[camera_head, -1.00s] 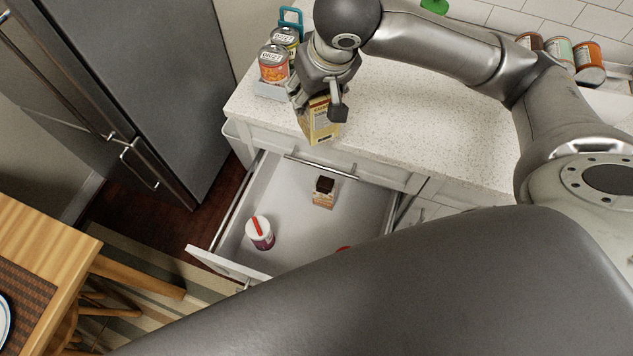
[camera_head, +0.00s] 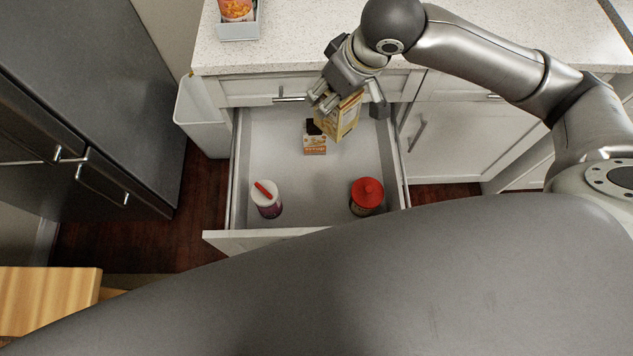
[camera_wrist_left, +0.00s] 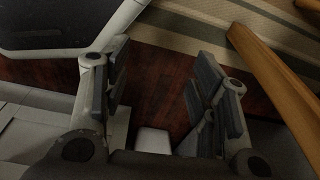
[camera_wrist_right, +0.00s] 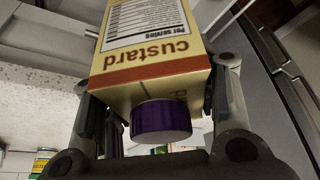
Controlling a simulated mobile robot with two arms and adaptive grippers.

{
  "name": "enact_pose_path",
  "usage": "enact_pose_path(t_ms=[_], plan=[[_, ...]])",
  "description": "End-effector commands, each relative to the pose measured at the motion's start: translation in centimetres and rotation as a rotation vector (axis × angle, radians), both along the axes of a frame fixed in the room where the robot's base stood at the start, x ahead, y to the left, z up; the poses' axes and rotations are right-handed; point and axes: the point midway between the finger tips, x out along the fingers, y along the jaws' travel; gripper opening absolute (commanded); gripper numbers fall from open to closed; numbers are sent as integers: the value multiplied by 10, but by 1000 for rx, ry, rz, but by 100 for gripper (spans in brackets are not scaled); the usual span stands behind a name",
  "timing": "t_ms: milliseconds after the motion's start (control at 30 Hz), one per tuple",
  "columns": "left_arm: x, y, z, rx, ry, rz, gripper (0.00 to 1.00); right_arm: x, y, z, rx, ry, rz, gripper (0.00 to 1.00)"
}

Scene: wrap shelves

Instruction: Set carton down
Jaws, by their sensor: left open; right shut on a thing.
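A yellow custard carton (camera_head: 339,118) is held by my right gripper (camera_head: 348,100), tilted, over the back right part of the open drawer (camera_head: 233,180). In the right wrist view the carton (camera_wrist_right: 150,50) shows its "custard" label and purple cap between the two fingers of my right gripper (camera_wrist_right: 165,115). Whether its lower end touches the drawer floor I cannot tell. My left gripper (camera_wrist_left: 160,95) is open and empty in the left wrist view, above dark wooden floor. It does not show in the head view.
The drawer holds a small orange and white box (camera_head: 315,146), a white-lidded jar (camera_head: 267,200) and a red-lidded jar (camera_head: 367,194). The drawer's middle is clear. The counter (camera_head: 300,40) is behind, with a can in a caddy (camera_head: 238,30) at left.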

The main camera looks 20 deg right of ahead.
Motion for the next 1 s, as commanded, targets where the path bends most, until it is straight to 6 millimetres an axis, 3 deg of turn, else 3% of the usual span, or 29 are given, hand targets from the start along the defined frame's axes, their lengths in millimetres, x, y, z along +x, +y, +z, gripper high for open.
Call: enact_pose_path(t_ms=[33, 600, 800, 1000], plan=[[10, -2, -17, -2, -10, 1, 54, -2, 3, -30, 2, 1, 49, 12], [90, -15, -38, -9, -70, 15, 54, -31, 43, -213, 2, 1, 631, 12], [103, -16, -33, -11, -84, 18, 54, -39, 53, -255, 2, -1, 777, 12], [107, -17, -26, -11, -90, 20, 54, -43, 57, -271, 0, -2, 845, 12]])
